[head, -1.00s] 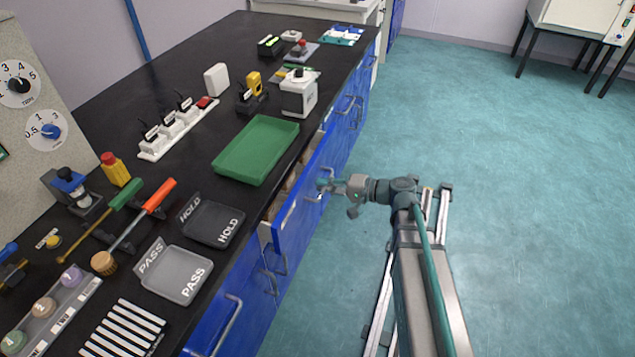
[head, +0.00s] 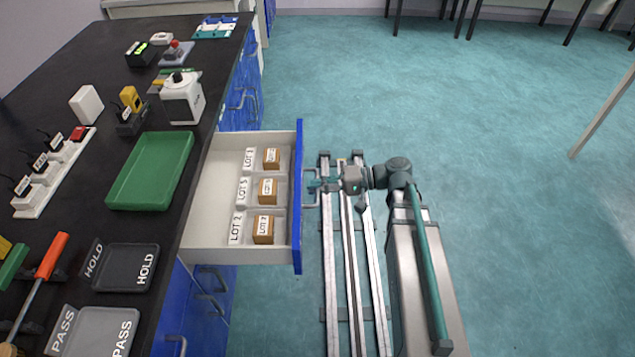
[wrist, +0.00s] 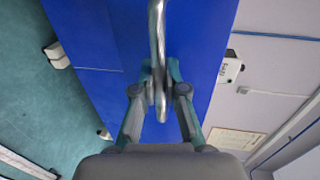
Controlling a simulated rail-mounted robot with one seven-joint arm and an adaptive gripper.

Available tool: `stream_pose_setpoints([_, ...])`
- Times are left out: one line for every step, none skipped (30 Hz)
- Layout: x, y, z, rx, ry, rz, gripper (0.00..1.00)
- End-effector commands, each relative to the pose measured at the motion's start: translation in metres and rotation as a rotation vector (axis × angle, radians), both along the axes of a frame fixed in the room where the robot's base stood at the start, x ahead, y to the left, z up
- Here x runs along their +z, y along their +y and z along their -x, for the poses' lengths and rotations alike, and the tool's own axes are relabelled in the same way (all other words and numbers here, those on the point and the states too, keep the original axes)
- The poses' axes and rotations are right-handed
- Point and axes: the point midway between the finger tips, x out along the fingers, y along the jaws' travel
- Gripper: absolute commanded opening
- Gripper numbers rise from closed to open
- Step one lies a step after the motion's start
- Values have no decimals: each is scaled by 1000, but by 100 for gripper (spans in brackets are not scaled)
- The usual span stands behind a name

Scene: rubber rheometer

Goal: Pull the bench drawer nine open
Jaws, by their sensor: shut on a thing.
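The bench drawer (head: 210,222) stands far out from the black bench, with a blue front (head: 298,240) and a pale interior. Inside it sit small brown blocks (head: 268,190) beside white labels reading LOT. My gripper (head: 316,187) is at the outer side of the drawer front, at the handle. In the wrist view my gripper (wrist: 160,92) has its two fingers closed around the metal bar handle (wrist: 157,35), against the blue front (wrist: 205,60). The drawer's number is not readable.
A white device (head: 182,100) stands near the bench edge. Other blue drawers with handles are below. The floor to the right is largely clear.

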Motion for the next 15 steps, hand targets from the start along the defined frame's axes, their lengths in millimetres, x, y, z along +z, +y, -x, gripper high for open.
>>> stream_pose_setpoints([0, 0, 1, 5, 0, 1, 0])
stream_pose_setpoints([0, 0, 1, 6, 0, 1, 0])
stream_pose_setpoints([0, 0, 1, 8, 0, 1, 0])
stream_pose_setpoints([0, 0, 1, 8, 0, 1, 0])
stream_pose_setpoints([0, 0, 1, 9, 0, 0, 0])
stream_pose_setpoints([0, 0, 1, 9, 0, 0, 0])
stream_pose_setpoints([0, 0, 1, 9, 0, 0, 0])
stream_pose_setpoints([0, 0, 1, 10, 0, 0, 0])
stream_pose_setpoints([0, 0, 1, 9, 0, 0, 0])
stream_pose_setpoints([0, 0, 1, 9, 0, 0, 0])
stream_pose_setpoints([0, 0, 1, 9, 0, 0, 0])
stream_pose_setpoints([0, 0, 1, 10, 0, 0, 0])
stream_pose_setpoints([0, 0, 1, 10, 0, 0, 0])
stream_pose_setpoints([0, 0, 1, 10, 0, 0, 12])
stream_pose_setpoints([0, 0, 1, 9, 0, 0, 19])
